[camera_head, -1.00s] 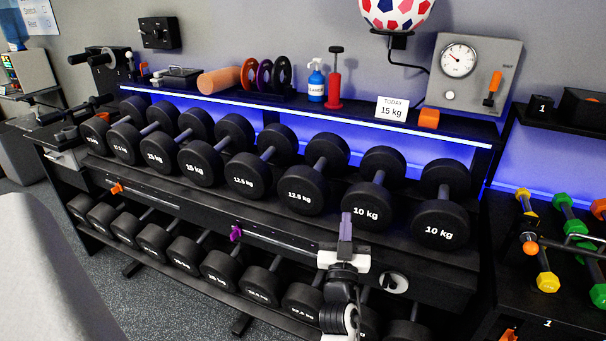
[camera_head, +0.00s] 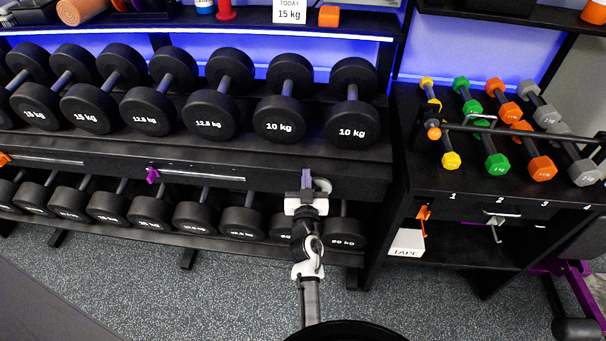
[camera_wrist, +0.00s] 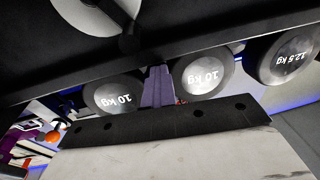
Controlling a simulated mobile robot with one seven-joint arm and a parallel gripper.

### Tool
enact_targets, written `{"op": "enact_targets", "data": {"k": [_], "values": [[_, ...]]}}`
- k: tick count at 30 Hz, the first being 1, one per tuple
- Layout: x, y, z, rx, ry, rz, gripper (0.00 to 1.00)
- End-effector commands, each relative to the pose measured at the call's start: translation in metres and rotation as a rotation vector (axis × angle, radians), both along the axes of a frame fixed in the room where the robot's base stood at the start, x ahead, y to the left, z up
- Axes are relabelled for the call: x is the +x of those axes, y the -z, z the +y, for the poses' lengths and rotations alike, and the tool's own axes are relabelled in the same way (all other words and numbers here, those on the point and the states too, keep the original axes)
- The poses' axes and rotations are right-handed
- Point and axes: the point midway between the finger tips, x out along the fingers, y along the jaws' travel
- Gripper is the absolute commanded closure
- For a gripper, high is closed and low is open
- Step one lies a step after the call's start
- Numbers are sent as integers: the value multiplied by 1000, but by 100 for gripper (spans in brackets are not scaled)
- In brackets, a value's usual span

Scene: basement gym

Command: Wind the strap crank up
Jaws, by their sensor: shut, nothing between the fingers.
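My gripper (camera_head: 306,182) has grey-purple fingers closed together with nothing between them. It is in front of the dumbbell rack's front beam, below the 10 kg dumbbells. Its fingers show in the wrist view (camera_wrist: 157,88), pointing toward the gap between two 10 kg dumbbells. A pale round disc (camera_head: 322,185) on the beam is partly hidden behind my gripper. An orange ball knob (camera_head: 433,133) sits at the left end of a dark bar at the right bench. A silver handle (camera_head: 494,226) hangs under that bench. I cannot tell which part is the strap crank.
The rack (camera_head: 230,160) holds two rows of black dumbbells. A purple knob (camera_head: 152,174) sits on a slotted rail at left. The right bench (camera_head: 470,205) carries small coloured dumbbells; a white TAPE box (camera_head: 407,242) stands below. Speckled floor (camera_head: 240,285) is free in front.

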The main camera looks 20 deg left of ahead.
Motion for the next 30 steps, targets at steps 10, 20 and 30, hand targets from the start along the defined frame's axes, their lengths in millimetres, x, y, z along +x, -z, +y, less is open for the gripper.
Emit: {"op": "enact_targets", "data": {"k": [10,20,30], "values": [[16,70,-70,-47,123,115,100],[18,101,-74,-44,114,107,100],[14,122,-55,-40,106,101,100]]}}
